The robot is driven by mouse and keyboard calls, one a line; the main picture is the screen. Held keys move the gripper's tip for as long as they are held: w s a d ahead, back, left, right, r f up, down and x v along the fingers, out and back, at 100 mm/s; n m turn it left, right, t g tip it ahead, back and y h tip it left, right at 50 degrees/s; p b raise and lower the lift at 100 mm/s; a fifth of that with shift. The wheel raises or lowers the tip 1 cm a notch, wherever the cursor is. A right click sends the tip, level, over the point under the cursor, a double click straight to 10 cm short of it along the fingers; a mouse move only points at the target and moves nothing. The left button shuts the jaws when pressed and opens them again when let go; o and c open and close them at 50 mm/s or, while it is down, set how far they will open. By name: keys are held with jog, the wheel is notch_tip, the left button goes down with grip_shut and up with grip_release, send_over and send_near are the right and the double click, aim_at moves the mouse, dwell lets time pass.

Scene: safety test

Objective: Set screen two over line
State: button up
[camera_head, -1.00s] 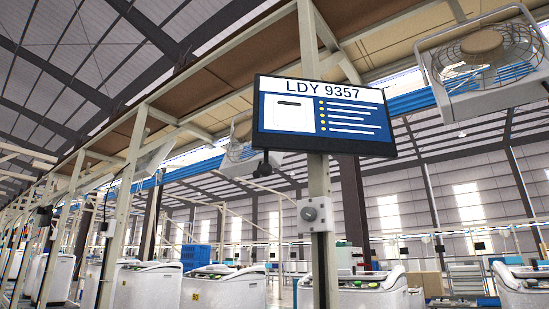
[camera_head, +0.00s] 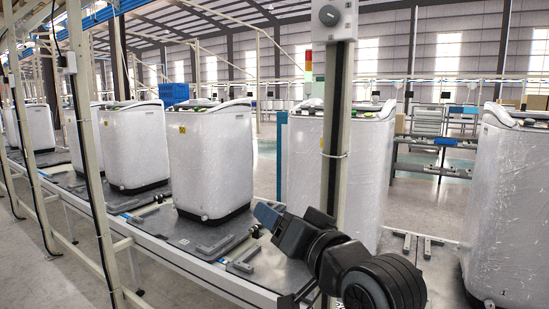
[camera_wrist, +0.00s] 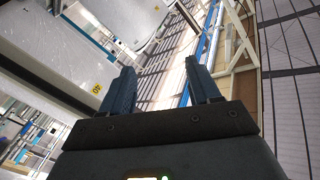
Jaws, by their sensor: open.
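The screen over the line is not in view now. A grey round knob (camera_head: 328,14) on a pale box is fixed to the upright post (camera_head: 338,90) at the top of the head view. My gripper (camera_wrist: 160,66) is open and empty in the wrist view, its two dark blue fingers apart. In the head view my dark arm rises from the bottom edge, and the bluish gripper end (camera_head: 267,213) points left, low beside the post and well below the knob. Its fingertips are not clear there.
Wrapped white washing machines stand along the line, one (camera_head: 211,160) left of the post, one (camera_head: 365,170) behind it and one (camera_head: 510,205) at the right. The line's grey deck (camera_head: 195,240) runs below them. Posts and cables (camera_head: 95,180) stand at the left.

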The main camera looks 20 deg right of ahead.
jog(key=w+r, duration=0.4)
jog(key=r, duration=0.8)
jog(key=s+d+r+n+h, duration=0.1)
jog(key=s+r, duration=0.2)
jog(key=r, duration=1.4)
jog(key=s+r+h, duration=0.2)
jog(key=r, duration=1.5)
jog(key=w+p, duration=0.1)
jog(key=w, duration=0.1)
jog(key=w+p, duration=0.2)
jog(key=w, duration=0.1)
jog(key=shift+w+d, duration=0.2)
jog(key=shift+w, duration=0.1)
jog(key=shift+w+y, duration=0.3)
jog(key=shift+w, duration=0.35)
jog(key=shift+c, duration=0.4)
grip_shut()
